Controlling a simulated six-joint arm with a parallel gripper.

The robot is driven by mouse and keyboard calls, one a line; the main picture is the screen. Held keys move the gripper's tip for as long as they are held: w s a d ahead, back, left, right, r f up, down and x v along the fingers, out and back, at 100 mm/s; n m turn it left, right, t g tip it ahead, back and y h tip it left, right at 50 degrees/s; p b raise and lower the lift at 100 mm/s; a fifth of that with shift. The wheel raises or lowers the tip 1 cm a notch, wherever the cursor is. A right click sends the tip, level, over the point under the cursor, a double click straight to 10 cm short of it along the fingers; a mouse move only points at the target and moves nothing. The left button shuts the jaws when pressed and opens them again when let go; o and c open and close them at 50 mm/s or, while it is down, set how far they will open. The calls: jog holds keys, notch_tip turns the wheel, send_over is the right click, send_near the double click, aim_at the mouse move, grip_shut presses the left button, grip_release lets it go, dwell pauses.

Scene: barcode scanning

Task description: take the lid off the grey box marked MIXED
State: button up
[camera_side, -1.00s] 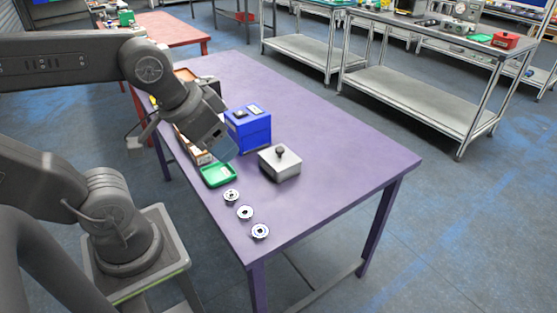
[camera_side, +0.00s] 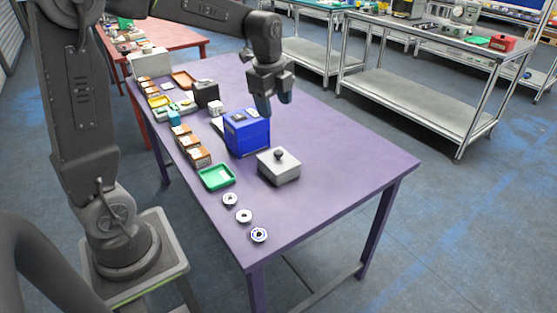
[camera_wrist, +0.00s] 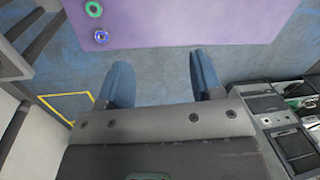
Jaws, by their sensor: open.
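The grey box (camera_side: 280,172) sits closed on the purple table, with its flat grey lid on top and a dark round knob (camera_side: 279,154) in the lid's middle. Any marking on it is too small to read. My gripper (camera_side: 275,107) has blue fingers that point down, and in the side view it appears above and behind the box, beside the blue box, apart from both. In the wrist view my gripper (camera_wrist: 160,75) is open, with nothing between its fingers; the grey box is not in that view.
A blue box (camera_side: 246,134) stands just left of the grey box. A green tray (camera_side: 216,178), small brown boxes (camera_side: 186,142) and three round discs (camera_side: 244,215) line the table's left side. The purple table (camera_side: 345,165) is clear to the right.

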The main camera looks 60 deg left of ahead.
jog(key=w+a+f+m+g, duration=0.2)
jog(key=w+a+f+m, duration=0.4)
jog(key=a+f+m, duration=0.15)
send_over(278, 152)
notch_tip(278, 152, down, 8)
jog(key=shift+a+f, duration=0.1)
jog(key=shift+f, duration=3.1)
jog(key=c, duration=1)
jog(key=shift+r+n, duration=0.1)
jog(key=shift+n, duration=0.15)
